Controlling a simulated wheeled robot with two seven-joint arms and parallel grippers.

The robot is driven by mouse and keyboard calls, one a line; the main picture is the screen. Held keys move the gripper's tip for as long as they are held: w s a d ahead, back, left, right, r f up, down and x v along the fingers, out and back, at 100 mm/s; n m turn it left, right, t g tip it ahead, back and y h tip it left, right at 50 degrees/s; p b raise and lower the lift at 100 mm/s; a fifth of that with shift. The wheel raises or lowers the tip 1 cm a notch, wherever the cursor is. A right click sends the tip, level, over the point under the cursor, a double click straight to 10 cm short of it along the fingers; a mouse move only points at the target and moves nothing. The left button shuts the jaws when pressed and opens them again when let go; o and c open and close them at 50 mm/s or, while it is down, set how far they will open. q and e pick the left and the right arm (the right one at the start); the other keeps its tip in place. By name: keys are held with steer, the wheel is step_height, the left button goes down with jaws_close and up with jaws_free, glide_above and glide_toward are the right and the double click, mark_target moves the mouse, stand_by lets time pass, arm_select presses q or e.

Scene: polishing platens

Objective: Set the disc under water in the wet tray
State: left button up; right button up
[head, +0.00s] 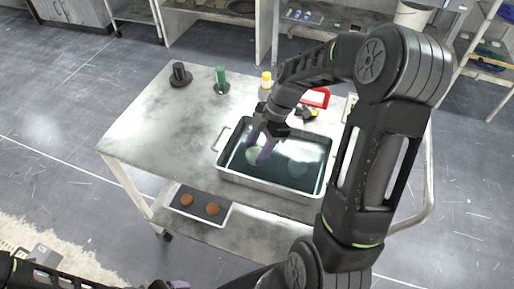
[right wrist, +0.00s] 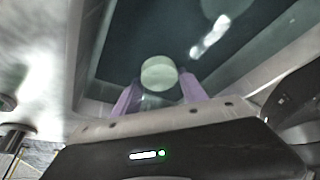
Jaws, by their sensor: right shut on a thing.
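The wet tray (head: 268,186) is a grey metal pan of dark water on the front right of the cart top. My right gripper (head: 262,153) reaches down into it near its left end. Its purple fingers (right wrist: 157,92) are shut on a pale green round disc (right wrist: 158,72), which also shows in the head view (head: 253,154). The disc is inside the tray's outline; I cannot tell whether it is below the water surface. Of my left gripper, only a purple bit (head: 181,285) shows at the bottom edge.
On the cart top (head: 150,130), a black knob-like piece (head: 179,75), a green one (head: 221,80) and a yellow-capped bottle (head: 266,80) stand at the back. A red-framed item (head: 318,97) is behind the tray. A lower tray (head: 200,203) holds two brown discs. The cart's left side is clear.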

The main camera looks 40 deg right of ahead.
steer(key=o, duration=1.5)
steer(key=shift+f, duration=0.1)
steer(key=shift+c, duration=0.2)
steer(key=v, duration=1.2)
steer(key=shift+b, duration=0.35)
